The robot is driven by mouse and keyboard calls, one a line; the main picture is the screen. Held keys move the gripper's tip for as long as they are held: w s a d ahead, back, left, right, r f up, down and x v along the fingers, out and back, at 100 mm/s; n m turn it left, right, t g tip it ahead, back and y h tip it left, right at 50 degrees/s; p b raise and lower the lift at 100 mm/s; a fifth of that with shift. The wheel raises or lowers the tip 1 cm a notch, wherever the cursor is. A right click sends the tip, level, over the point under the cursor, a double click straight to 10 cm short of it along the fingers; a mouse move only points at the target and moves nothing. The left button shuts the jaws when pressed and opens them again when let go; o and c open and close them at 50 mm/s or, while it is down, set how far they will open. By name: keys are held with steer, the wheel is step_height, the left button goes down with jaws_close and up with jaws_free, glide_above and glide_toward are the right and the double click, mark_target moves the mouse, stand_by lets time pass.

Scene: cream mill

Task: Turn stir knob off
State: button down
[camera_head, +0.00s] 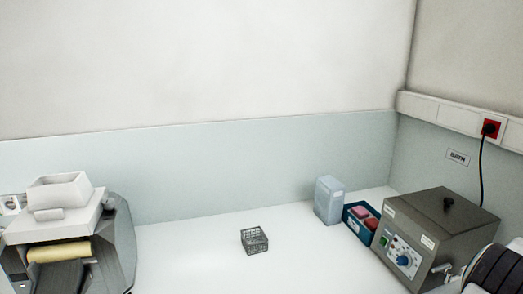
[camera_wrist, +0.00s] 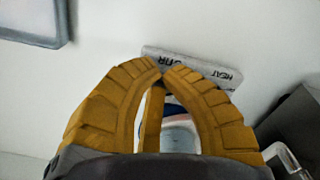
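In the wrist view, a grey label plate (camera_wrist: 195,64) shows upside-down lettering that reads HEAT at the right and, partly covered, what looks like STIR at the left. My gripper (camera_wrist: 162,72) has two ribbed yellow fingers, with their tips together in front of the plate's lower edge. No knob can be made out there; the fingers may hide it. Through the gap between the fingers, a rounded glassy, bluish thing (camera_wrist: 180,135) shows, partly covered. Neither the label plate nor my fingers can be made out in the head view.
In the head view, a grey BATH box (camera_head: 440,225) with a blue dial stands at the right. Beside it are a blue tray (camera_head: 352,226) with pink and red items and a pale container (camera_head: 328,200). A wire basket (camera_head: 254,240) stands mid-bench. A machine with a roller (camera_head: 60,252) stands left.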

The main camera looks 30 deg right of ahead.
steer(key=shift+s+r+p, duration=0.2)
steer(key=shift+r+p, duration=1.85)
steer(key=shift+r, duration=0.8)
